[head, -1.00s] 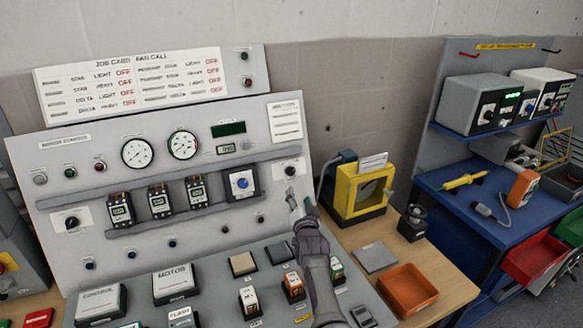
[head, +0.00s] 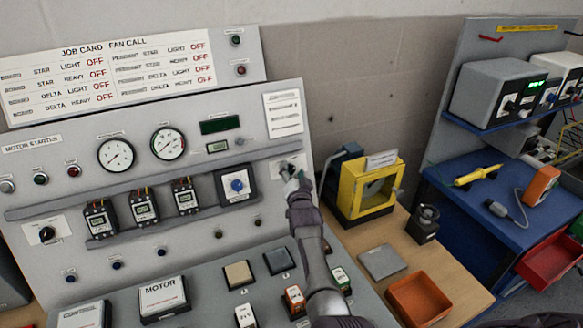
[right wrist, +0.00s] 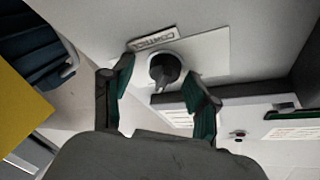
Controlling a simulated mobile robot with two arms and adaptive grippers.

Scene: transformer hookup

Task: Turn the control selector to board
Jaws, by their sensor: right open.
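The control selector is a black rotary knob (right wrist: 165,69) on a white plate labelled CONTROL on the panel. It lies between and just beyond the fingertips of my right gripper (right wrist: 160,88) in the right wrist view. The two green-padded fingers are open on either side of the knob; I cannot tell whether either touches it. In the head view my right gripper (head: 291,180) is at the right end of the grey panel and hides most of the selector; its white plate (head: 299,161) shows behind. The plate's position words cannot be read. My left gripper is out of view.
The motor starter panel (head: 75,170) carries gauges, contactors and a blue knob (head: 237,185) left of the gripper. A grey ledge runs beside the selector. A yellow-framed box (head: 370,190) and an orange tray (head: 418,299) stand on the bench at right.

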